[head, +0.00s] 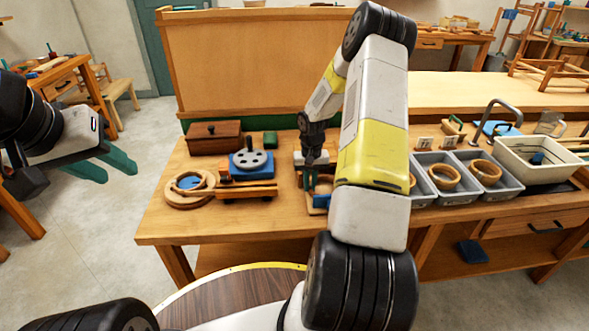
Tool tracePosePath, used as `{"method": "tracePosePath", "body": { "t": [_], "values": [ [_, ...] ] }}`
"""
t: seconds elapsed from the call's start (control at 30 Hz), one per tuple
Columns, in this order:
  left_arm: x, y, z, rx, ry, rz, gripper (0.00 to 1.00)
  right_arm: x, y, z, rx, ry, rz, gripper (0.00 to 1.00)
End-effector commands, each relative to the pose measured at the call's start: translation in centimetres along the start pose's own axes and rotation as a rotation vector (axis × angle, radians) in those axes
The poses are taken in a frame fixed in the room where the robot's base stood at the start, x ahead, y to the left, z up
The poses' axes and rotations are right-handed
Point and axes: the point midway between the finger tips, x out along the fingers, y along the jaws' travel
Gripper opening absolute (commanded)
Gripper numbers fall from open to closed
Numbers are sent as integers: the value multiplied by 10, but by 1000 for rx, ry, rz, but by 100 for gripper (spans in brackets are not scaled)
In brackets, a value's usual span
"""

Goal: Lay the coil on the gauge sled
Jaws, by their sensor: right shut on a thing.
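Several tan ring-shaped coils sit in the grey bins, one in the middle bin (443,177) and one in the right bin (486,172). Which one is the task's coil I cannot tell. A small wooden piece with blue parts (320,202), possibly the gauge sled, is on the bench beside my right gripper, partly behind my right arm. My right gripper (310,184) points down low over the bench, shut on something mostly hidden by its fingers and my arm. My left gripper (103,167) is open and empty, left of the bench, over the floor.
On the bench's left are a round wooden piece with a blue centre (190,190), a blue block with a grey disc (250,165), an orange wooden piece (246,191) and a brown box (214,138). A white basin (540,165) is at right. The front left bench top is clear.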

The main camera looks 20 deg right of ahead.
Motion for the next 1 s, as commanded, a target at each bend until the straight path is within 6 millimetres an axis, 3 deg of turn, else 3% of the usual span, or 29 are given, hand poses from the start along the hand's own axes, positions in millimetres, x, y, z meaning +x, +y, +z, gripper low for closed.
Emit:
{"method": "tracePosePath", "body": {
  "t": [0.3,0.33,0.4,0.43,0.77,1.0],
  "values": [
    [0,0,0,0,0,0,36,2,0,0,-1,1,0,0],
    [0,0,0,0,0,0,36,2,0,-1,0,2,0,16],
    [0,0,0,0,0,0,36,2,0,-1,0,2,0,30],
    [0,0,0,0,0,0,36,2,0,-1,0,2,0,32],
    [0,0,0,0,0,0,36,0,0,-1,0,2,0,32],
    [0,0,0,0,0,0,36,-35,0,-2,-1,6,0,32]
  ]
}}
